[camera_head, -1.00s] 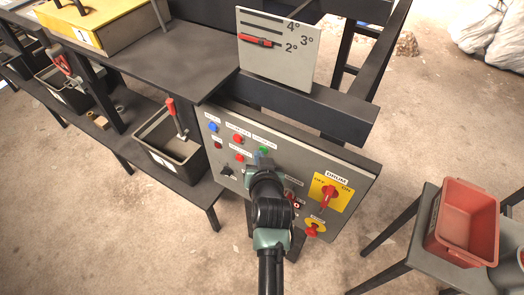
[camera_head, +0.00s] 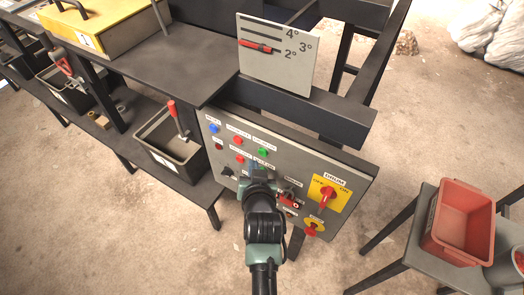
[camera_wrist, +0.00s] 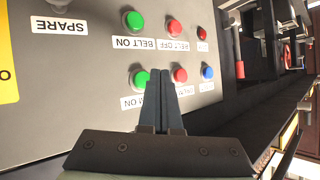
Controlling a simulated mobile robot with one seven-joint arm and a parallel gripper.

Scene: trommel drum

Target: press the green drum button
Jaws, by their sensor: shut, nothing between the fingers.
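The green drum button (camera_head: 262,152) is in the top row of the grey control panel, right of a red button. In the wrist view the green drum button (camera_wrist: 138,78) is just left of my fingertips, its label, ending in "ON", partly hidden by the fingers. My gripper (camera_head: 257,171) is below this button in the head view. In the wrist view my gripper (camera_wrist: 161,72) is shut and empty, its tips between the green drum button and the red button beside it. Whether the tips touch the panel cannot be told.
The green BELT ON button (camera_wrist: 133,20) and red BELT OFF button (camera_wrist: 174,27) are close by. The red button (camera_wrist: 179,75) and blue button (camera_wrist: 207,72) are right of the fingers. A red drum switch (camera_head: 327,194) on yellow is on the panel's right.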

